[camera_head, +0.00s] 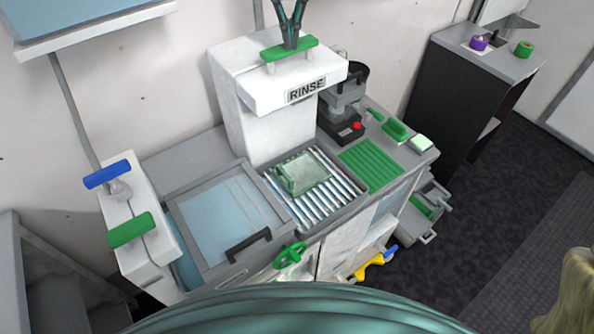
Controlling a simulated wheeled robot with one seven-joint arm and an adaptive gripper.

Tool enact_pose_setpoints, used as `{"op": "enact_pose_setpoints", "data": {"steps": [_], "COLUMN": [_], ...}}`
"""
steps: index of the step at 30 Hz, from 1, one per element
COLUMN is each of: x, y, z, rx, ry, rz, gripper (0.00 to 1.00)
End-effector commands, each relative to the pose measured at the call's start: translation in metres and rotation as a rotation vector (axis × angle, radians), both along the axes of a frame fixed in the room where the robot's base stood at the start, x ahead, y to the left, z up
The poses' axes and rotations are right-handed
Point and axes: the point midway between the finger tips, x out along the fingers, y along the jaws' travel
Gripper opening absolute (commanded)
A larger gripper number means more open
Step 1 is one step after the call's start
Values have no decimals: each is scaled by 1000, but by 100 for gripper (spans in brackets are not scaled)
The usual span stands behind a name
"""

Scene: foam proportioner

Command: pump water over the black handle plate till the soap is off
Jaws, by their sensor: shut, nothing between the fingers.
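A white dispenser marked RINSE (306,90) stands at the back of the counter, with a green push bar (301,46) on top. My gripper (290,42) is shut and empty, its fingertips at the middle of the green bar; I cannot tell whether they press on it. Below the spout, a pale green plate with a raised handle (303,173) lies on a slatted metal rack (325,207). It looks pale green rather than black, perhaps from a film over it. No water stream shows.
A basin under a clear lid with a black handle (248,244) is left of the rack. Left of it are blue (107,174) and green (131,229) levers. A black machine (341,117), green ribbed mat (371,165) and green brush (396,130) stand right.

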Motion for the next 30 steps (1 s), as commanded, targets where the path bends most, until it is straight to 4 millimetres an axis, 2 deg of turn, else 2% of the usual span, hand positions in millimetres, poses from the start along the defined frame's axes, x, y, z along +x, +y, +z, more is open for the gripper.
{"op": "enact_pose_setpoints", "data": {"steps": [22,30], "x": [0,0], "y": [0,0], "z": [37,39], "rx": [1,1], "ry": [-2,-2], "rz": [0,-1], "gripper": [0,0]}}
